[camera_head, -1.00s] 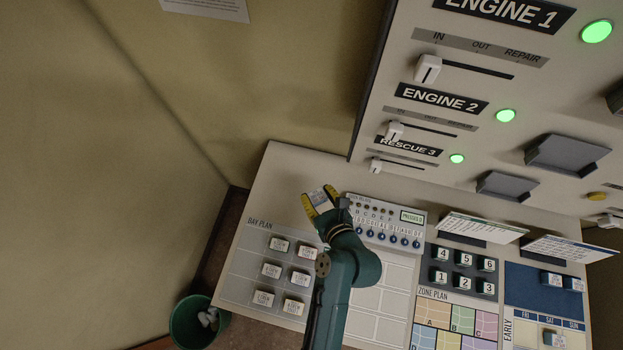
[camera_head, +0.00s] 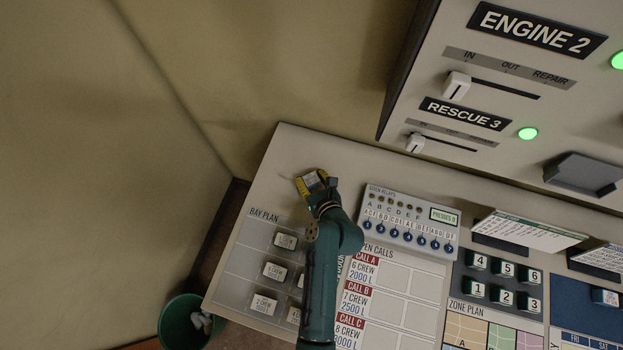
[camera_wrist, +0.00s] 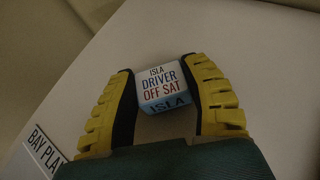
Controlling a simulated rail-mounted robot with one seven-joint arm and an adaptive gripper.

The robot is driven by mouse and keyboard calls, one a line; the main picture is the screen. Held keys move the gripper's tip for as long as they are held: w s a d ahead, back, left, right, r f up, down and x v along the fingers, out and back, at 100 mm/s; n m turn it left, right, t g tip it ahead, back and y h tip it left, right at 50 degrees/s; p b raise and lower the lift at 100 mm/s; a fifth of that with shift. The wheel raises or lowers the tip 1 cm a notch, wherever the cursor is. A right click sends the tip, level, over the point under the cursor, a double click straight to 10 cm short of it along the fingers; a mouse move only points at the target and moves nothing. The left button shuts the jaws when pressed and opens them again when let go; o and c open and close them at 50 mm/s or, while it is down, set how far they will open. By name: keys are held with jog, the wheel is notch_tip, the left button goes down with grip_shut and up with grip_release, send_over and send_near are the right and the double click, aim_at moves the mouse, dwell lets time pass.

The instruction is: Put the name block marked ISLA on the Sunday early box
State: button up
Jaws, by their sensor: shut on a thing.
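The name block marked ISLA (camera_wrist: 160,82) is a small white and pale blue block, also reading DRIVER and OFF SAT. My gripper (camera_head: 312,181) is shut on it; in the wrist view the block sits between my yellow, dark-lined fingers (camera_wrist: 163,84). My gripper is over the bare desk above the bay plan, at the desk's far left. In the head view the block's lettering is too small to read. The Sunday early box is outside the head view; only the top of the day strip with FRI (camera_head: 571,338) shows at the lower right edge.
The bay plan (camera_head: 240,272) holds several blocks. A name block (camera_head: 605,297) is on the blue panel at right. The upright panel rises behind.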

jog(key=o, duration=1)
